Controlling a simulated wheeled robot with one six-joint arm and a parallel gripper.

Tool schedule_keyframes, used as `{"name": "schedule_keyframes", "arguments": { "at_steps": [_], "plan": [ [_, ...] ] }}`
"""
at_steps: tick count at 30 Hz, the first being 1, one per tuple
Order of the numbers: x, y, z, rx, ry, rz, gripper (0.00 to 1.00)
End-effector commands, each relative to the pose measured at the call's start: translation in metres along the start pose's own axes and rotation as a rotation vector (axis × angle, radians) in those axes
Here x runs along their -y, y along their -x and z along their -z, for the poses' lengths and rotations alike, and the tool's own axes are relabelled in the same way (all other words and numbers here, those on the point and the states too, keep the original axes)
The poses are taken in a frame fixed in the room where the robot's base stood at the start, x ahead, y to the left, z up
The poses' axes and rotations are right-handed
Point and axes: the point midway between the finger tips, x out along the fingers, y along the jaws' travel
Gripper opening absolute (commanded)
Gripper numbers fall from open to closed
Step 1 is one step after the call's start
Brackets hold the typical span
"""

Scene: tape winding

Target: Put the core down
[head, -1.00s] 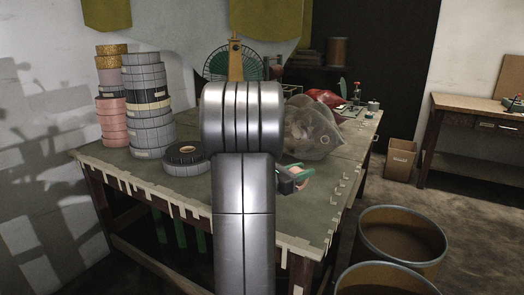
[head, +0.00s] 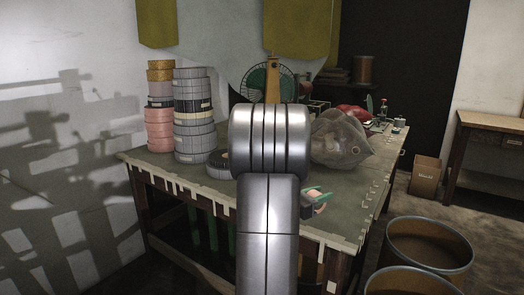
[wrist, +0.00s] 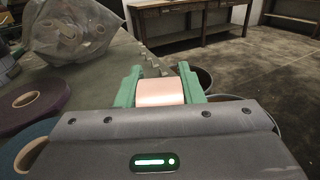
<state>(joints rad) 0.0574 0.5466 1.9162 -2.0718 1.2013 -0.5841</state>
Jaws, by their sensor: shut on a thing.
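My gripper (wrist: 159,80) has green fingers shut on the sides of a pale pink core (wrist: 160,93). In the head view, the gripper (head: 312,203) and the core (head: 316,195) show just right of my arm, which hides part of them. They appear over the front part of the worktable (head: 345,215). The gap between the core and the tabletop cannot be told. In the wrist view, the grey-green tabletop (wrist: 118,72) lies to the left of the core, and its pegged edge runs past the fingers.
Stacked tape rolls (head: 194,130) stand on the table's left. A clear bag of cores (head: 340,140) lies behind the gripper. A purple roll (wrist: 52,101) and a blue roll (wrist: 42,133) lie left in the wrist view. Round bins (head: 429,245) stand off the table's right side.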

Motion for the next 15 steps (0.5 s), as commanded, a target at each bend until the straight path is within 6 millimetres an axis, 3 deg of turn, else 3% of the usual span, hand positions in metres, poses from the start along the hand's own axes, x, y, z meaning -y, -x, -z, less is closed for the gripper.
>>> {"name": "schedule_keyframes", "arguments": {
  "at_steps": [10,15],
  "plan": [
    [-0.032,0.040,0.052,-0.004,0.004,-0.215,0.08],
    [-0.057,0.071,0.093,-0.006,0.006,-0.387,0.08]
  ]
}}
